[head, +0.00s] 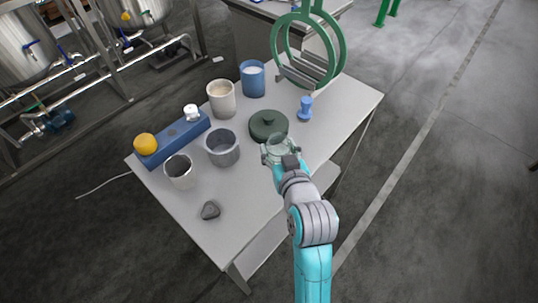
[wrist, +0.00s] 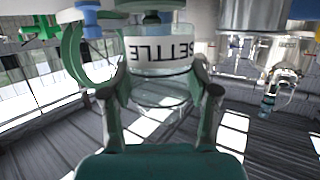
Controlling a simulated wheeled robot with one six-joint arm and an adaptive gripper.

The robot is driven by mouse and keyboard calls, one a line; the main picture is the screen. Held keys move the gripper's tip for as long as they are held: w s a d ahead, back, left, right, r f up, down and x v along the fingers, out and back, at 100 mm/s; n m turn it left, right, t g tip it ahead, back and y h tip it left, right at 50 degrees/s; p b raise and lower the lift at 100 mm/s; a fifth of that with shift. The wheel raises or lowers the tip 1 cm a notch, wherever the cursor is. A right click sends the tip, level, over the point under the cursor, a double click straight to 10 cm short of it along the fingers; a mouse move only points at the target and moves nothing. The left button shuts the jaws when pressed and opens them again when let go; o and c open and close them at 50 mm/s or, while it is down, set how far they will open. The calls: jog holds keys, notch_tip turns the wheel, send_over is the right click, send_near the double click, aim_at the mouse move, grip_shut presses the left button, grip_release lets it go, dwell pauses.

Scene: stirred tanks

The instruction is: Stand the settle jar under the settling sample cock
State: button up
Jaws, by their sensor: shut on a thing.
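The settle jar (wrist: 160,55) is clear glass with a white band; its word SETTLE reads upside down in the wrist view. My gripper (wrist: 160,93) is shut on it, one finger on each side. In the head view the jar (head: 280,147) is held at the end of my gripper (head: 281,157), in front of the table's right part. Steel tanks with piping (head: 28,48) stand at the upper left, with small blue-handled valves. I cannot tell which valve is the settling sample cock. A tank (wrist: 262,48) also shows at the right of the wrist view.
Green rings (head: 275,50) rise behind.

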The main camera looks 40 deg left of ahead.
jog(key=shift+f, duration=2.95)
jog(key=shift+f, duration=0.15)
jog(key=o, duration=1.3)
jog(key=shift+o, duration=0.2)
jog(key=v, duration=1.2)
